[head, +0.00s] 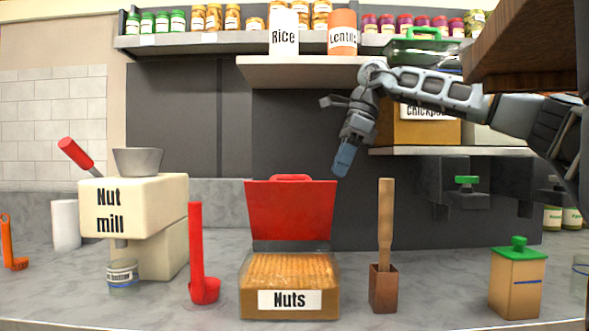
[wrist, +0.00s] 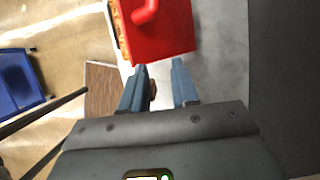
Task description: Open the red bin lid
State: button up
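The red bin lid (head: 290,212) stands raised, upright at the back of the clear bin labelled Nuts (head: 250,300), and the nuts inside show. A red handle (head: 291,178) sits on its top edge. My gripper (head: 343,160) hangs above and right of the lid, fingers pointing down, apart from it in the head view. In the wrist view the red lid (wrist: 165,40) and its handle lie just beyond my blue fingertips (wrist: 160,68). The fingers are spread with nothing held between them. Whether a fingertip touches the lid cannot be told.
A wooden-handled tool stands in a brown holder (head: 383,288) right of the bin. A red ladle (head: 197,250) and the nut mill (head: 150,190) stand left. A shelf (head: 300,72) with Rice and Lentils jars is above. A green-topped canister (head: 517,285) stands right.

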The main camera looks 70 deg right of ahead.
jog(key=w+a, duration=0.1)
jog(key=w, duration=0.2)
jog(key=w+a, duration=0.1)
jog(key=w, duration=0.2)
jog(key=w+a, duration=0.1)
jog(key=w, duration=0.2)
jog(key=shift+w+a, duration=0.15)
jog(key=shift+w, duration=0.2)
jog(key=shift+w+a+f, duration=0.1)
jog(key=shift+w+f, duration=0.1)
jog(key=shift+f, duration=0.4)
jog(key=shift+c, duration=0.3)
grip_shut()
